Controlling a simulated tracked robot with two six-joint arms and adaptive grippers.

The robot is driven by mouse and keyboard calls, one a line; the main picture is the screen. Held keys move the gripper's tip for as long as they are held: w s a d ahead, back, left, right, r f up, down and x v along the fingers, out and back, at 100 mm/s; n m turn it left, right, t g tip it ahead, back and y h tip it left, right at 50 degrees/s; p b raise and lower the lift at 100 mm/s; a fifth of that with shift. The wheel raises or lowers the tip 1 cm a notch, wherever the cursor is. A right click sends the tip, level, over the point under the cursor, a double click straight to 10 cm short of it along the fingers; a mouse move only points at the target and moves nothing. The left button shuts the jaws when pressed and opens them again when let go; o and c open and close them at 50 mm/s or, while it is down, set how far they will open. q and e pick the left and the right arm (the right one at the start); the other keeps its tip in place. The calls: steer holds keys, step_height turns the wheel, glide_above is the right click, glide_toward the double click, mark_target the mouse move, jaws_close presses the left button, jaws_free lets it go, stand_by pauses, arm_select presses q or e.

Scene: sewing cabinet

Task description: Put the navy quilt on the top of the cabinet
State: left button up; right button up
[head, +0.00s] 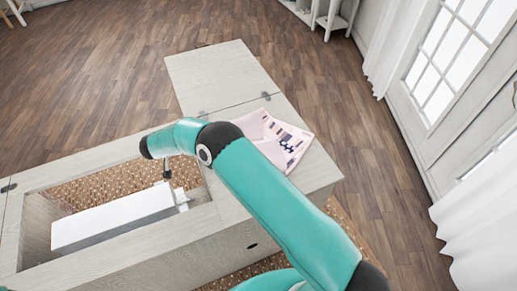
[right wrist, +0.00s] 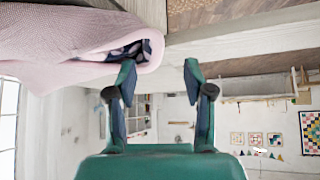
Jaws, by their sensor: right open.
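A folded quilt (head: 285,142) lies on the right part of the cabinet top (head: 315,178). It shows a pale pink side and a panel with navy patches; my arm hides part of it. In the right wrist view the quilt (right wrist: 80,38) fills the upper left, with navy pattern inside its rolled edge. My right gripper (right wrist: 160,75) is open with nothing between its fingers. The left finger in that view overlaps the fold's edge; I cannot tell whether it touches. My left gripper is not in view.
The cabinet has an open well on the left holding a white boxy object (head: 112,218). A hinged leaf (head: 220,75) extends toward the back, bare. A patterned rug (head: 95,190) lies below. Wooden floor is clear behind; a window (head: 455,55) and curtains stand at right.

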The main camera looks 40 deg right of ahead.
step_height(320, 180, up, 7)
steer(key=w+a, duration=0.1)
steer(key=a, duration=0.1)
steer(key=shift+w+a+f+b, duration=0.15)
steer(key=shift+w+a+b, duration=0.05)
steer(key=shift+w+b, duration=0.15)
steer(key=shift+s+d, duration=0.1)
steer(key=c, duration=0.4)
steer(key=shift+d, duration=0.3)
steer(key=c, duration=0.3)
steer(key=s+d, duration=0.2)
steer(key=d, duration=0.9)
steer(key=s+d+f, duration=0.1)
steer(key=s+d, duration=0.2)
steer(key=d, duration=0.8)
steer(key=s+d, duration=0.2)
steer(key=d, duration=1)
steer(key=shift+s+f, duration=0.25)
steer(key=shift+f, duration=0.15)
jaws_close()
steer(key=f, duration=0.3)
steer(key=shift+d, duration=0.2)
